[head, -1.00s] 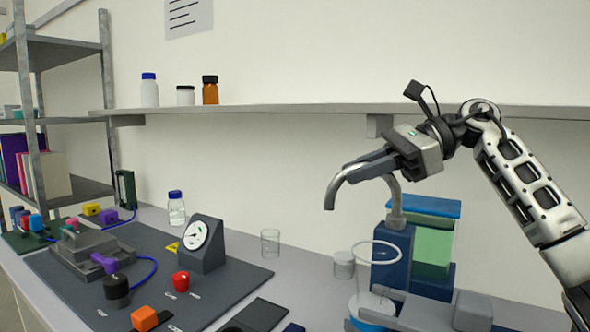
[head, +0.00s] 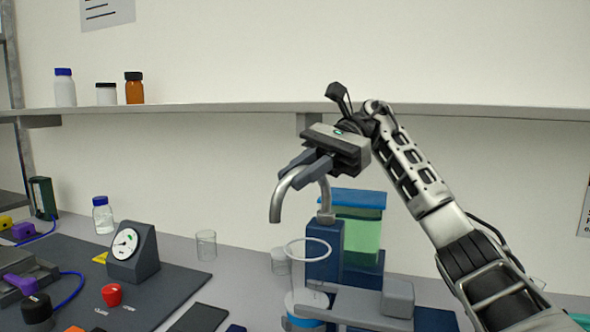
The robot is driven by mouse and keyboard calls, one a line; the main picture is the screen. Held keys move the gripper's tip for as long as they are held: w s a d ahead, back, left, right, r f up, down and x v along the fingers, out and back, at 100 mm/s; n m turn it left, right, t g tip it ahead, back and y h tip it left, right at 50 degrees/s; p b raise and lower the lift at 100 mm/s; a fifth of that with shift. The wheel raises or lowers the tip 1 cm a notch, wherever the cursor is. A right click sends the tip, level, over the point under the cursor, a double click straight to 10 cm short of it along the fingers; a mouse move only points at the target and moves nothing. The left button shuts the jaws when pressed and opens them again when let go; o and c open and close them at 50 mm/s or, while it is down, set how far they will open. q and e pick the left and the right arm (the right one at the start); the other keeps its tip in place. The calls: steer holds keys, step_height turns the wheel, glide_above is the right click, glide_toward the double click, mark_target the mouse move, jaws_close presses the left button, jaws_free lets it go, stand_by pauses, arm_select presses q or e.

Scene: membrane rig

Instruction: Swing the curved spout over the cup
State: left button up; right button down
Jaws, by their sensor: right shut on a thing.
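The curved silver spout (head: 283,196) rises from a dark blue block (head: 325,252) and arches left, its open end pointing down. My right gripper (head: 308,165) is shut on the upper bend of the spout and hides part of it. Below is a pale ring (head: 307,249), with a clear vessel with a blue base (head: 306,312) under it. I cannot tell whether ring and vessel are one cup. The spout's open end appears above and left of the ring. A separate clear glass cup (head: 206,245) stands farther left. My left gripper is out of view.
A green tank with a blue lid (head: 357,226) stands behind the block. A small jar (head: 280,262) is beside the ring. A dial gauge (head: 134,251) and red knob (head: 111,295) are left. A shelf (head: 220,110) runs behind.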

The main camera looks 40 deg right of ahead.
steer(key=shift+r, duration=0.2)
steer(key=c, duration=1.4)
jaws_free()
steer(key=shift+f, duration=0.1)
steer(key=shift+o, duration=0.2)
step_height(320, 180, up, 3)
steer(key=shift+f, duration=0.15)
steer(key=s+a+r+b, duration=0.2)
steer(key=s+a+r, duration=0.6)
steer(key=s+r, duration=0.2)
steer(key=shift+s+a+r, duration=0.15)
steer(key=shift+s+a, duration=0.2)
steer(key=shift+s, duration=0.15)
